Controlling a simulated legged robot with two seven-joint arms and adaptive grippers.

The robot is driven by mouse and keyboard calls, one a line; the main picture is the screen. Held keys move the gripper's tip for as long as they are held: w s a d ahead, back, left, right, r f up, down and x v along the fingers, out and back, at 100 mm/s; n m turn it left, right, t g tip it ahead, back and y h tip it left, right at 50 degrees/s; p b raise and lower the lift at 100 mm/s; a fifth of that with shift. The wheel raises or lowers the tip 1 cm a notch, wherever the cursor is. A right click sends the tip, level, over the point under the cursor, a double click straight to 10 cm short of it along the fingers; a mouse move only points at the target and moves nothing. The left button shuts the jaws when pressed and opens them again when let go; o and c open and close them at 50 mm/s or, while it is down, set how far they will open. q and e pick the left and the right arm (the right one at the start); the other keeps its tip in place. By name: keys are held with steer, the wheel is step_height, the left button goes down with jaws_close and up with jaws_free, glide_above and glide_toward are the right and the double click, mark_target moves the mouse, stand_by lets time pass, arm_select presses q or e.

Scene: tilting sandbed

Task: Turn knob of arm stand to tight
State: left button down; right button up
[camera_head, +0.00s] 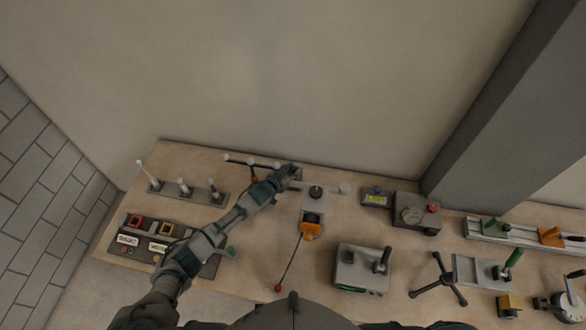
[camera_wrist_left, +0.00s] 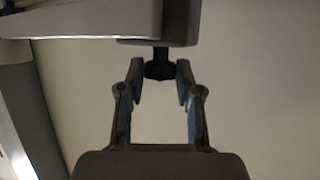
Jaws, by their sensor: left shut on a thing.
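My left gripper (camera_head: 291,173) reaches across the table to the back edge near the wall. In the left wrist view the gripper (camera_wrist_left: 158,77) has its two fingertips closed around a small black knob (camera_wrist_left: 159,65). The knob sits on the side of a grey block (camera_wrist_left: 178,25), which looks like part of the arm stand. In the head view the gripper and forearm hide the knob and much of the stand. The knob's turned position cannot be told. My right gripper is not in view.
A dark rod with white tips (camera_head: 252,162) lies just left of the gripper. A plate with upright pegs (camera_head: 184,189) stands further left. A wall rises behind.

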arm_select(q)
steer(key=c, duration=0.8)
jaws_free()
steer(key=v, duration=1.2)
steer(key=shift+o, duration=0.2)
